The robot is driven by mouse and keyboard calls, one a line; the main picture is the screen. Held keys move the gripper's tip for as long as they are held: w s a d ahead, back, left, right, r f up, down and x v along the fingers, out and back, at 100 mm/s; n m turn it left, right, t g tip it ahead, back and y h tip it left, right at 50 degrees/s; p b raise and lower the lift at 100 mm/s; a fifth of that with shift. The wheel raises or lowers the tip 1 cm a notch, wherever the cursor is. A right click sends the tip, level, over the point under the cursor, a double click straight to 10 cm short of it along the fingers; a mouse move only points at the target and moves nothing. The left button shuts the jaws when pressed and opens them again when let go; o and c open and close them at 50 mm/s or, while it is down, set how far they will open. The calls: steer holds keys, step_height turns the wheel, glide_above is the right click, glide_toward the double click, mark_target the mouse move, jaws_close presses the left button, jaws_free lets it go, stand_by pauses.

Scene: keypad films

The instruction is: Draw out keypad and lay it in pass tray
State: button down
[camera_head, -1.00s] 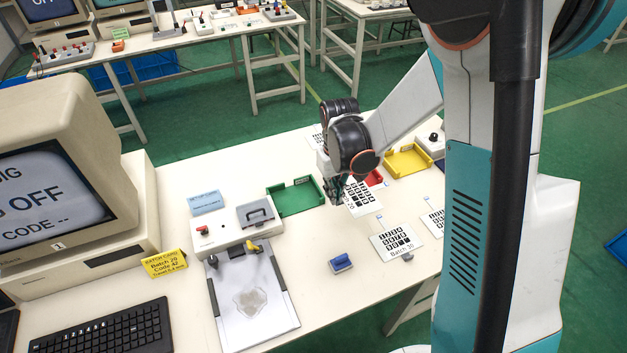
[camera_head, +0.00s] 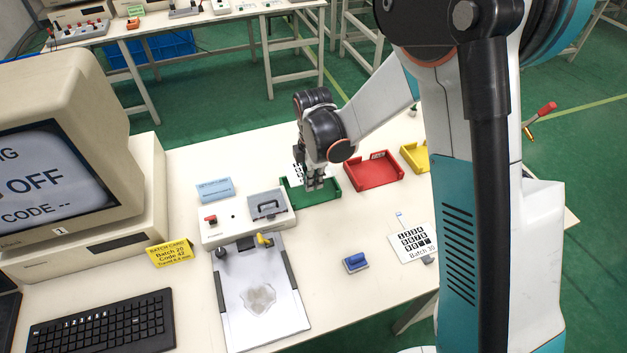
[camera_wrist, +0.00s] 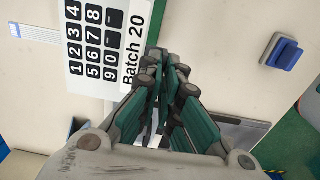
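The white keypad film marked "Batch 20" (camera_wrist: 100,45) fills the upper left of the wrist view, its printed keys facing the camera. My gripper (camera_head: 316,186) is shut on its edge beside the lettering; the fingers (camera_wrist: 160,80) are close together there. In the head view the film (camera_head: 298,171) is mostly hidden behind my gripper. Film and gripper are over the green tray (camera_head: 333,190), which my gripper partly covers. I cannot tell whether the film touches the tray. The tray's label is not readable.
A red tray (camera_head: 373,172) and a yellow tray (camera_head: 413,155) stand to the right. Another keypad film (camera_head: 412,242) lies near the front edge, with a blue-handled block (camera_head: 356,262) left of it. The test unit (camera_head: 245,217) is left of the green tray. A yellow batch card (camera_head: 170,252) reads "Batch 20".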

mark_target(313, 207)
stand_by(0.3)
steer(key=shift+f+b, duration=3.35)
steer(key=shift+f, duration=0.75)
steer(key=shift+f+b, duration=0.35)
steer(key=shift+f, duration=0.05)
steer(key=c, duration=1.7)
jaws_free()
step_height(313, 207, up, 12)
steer(key=shift+r, duration=0.1)
